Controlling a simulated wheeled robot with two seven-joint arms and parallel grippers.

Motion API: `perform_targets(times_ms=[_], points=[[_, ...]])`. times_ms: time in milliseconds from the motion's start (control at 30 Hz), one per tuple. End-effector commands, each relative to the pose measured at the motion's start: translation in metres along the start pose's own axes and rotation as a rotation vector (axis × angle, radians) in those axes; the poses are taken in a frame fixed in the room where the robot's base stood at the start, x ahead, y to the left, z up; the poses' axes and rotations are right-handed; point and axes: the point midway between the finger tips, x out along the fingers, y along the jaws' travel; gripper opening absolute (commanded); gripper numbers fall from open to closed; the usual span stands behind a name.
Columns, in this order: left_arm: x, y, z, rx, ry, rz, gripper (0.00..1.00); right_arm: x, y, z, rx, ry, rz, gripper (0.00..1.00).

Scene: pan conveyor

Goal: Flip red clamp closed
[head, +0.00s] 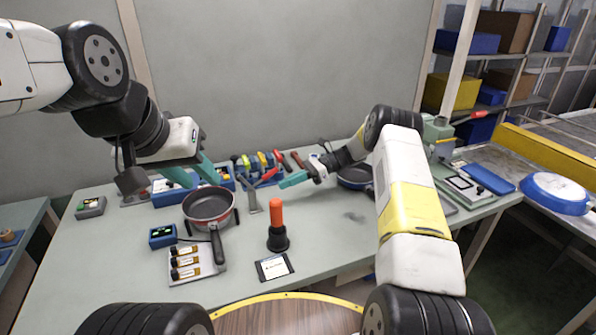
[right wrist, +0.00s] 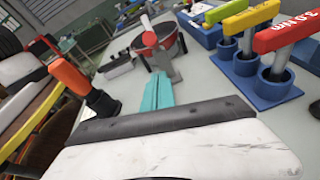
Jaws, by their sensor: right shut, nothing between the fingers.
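The red clamp has a red handle (head: 266,177) and a grey metal body (head: 251,197), standing on the table right of the pan. In the right wrist view, its red handle (right wrist: 148,30) rises in front of the pan, above the grey body (right wrist: 162,62). My right gripper (head: 283,183) is shut and empty, its teal fingers pointing left just right of the clamp, apparently apart from it. The fingers also show in the right wrist view (right wrist: 148,92). My left gripper (head: 194,172) has its teal fingers spread, above and behind the dark pan (head: 206,204).
An orange-handled tool (head: 276,215) stands upright on a black base in front of the clamp. A blue rack (right wrist: 262,88) of coloured T-handles stands behind it. A tray of small bottles (head: 190,265) and a blue display box (head: 162,236) lie front left.

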Motion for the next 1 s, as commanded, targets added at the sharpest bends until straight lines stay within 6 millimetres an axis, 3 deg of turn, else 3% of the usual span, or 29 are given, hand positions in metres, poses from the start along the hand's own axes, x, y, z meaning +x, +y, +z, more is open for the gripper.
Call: perform_targets(times_ms=[33,233,1000], points=[[0.0,0.0,0.0,0.0,0.0,0.0,0.36,-0.001,-0.001,0.011,-0.006,0.003,-0.003,0.0],[0.0,0.0,0.0,0.0,0.0,0.0,0.36,0.004,-0.001,0.028,-0.005,0.001,-0.003,0.0],[0.0,0.0,0.0,0.0,0.0,0.0,0.36,0.004,0.001,0.037,-0.006,0.061,-0.014,0.0]])
